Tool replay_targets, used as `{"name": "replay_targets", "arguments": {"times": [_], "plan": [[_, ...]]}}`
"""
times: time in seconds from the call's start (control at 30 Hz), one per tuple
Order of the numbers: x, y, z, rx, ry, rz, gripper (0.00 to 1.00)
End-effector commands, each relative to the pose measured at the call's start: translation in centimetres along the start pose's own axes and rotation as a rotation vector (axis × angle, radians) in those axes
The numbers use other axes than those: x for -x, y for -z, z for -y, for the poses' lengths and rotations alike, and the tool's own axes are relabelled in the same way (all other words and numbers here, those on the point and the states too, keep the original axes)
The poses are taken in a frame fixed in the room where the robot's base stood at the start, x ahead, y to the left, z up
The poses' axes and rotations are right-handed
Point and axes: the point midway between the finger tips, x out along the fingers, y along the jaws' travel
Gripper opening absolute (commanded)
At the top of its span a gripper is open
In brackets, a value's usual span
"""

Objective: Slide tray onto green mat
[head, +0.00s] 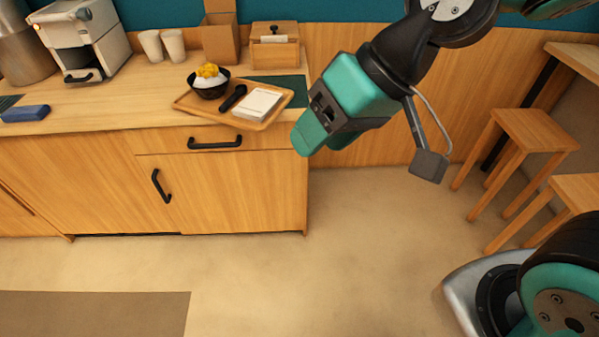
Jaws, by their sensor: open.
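A wooden tray (190,106) sits turned at an angle near the right end of the counter, its front corner close to the counter's front edge. It holds a black bowl (209,91) with a white and yellow topping, a dark long object (233,98) and a white block or pad (257,103). A dark green mat (288,83) lies behind and to the right of the tray, partly hidden by it. My gripper (318,142) hangs right of the tray, off the counter's right end, pointing down. It holds nothing I can see.
Behind the tray stand a wooden box (275,52), a taller wooden holder (221,40) and two cups (162,46). A coffee machine (82,38) and a blue cloth (25,113) are at left. Wooden stools (520,135) stand at right. The floor before the counter is clear.

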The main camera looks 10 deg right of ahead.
Motion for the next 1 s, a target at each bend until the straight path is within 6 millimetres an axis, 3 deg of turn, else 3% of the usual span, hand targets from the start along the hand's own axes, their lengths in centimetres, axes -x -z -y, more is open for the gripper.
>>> {"name": "replay_targets", "arguments": {"times": [0.03, 0.1, 0.3, 0.5, 0.7, 0.83, 1.0], "plan": [[-4.9, 0.5, -2.2, -0.072, 0.033, -0.071, 0.51], [-8.8, 2.7, -4.0, -0.179, 0.089, -0.194, 0.51], [-18.1, 8.0, -10.5, -0.515, 0.264, -0.546, 0.51], [-24.7, 10.5, -18.8, -0.833, 0.433, -0.879, 0.51], [-27.6, 10.7, -24.8, -1.021, 0.539, -1.105, 0.51], [-27.8, 10.6, -26.2, -1.063, 0.567, -1.169, 0.51], [-27.6, 10.7, -26.2, -1.073, 0.575, -1.182, 0.51]]}}
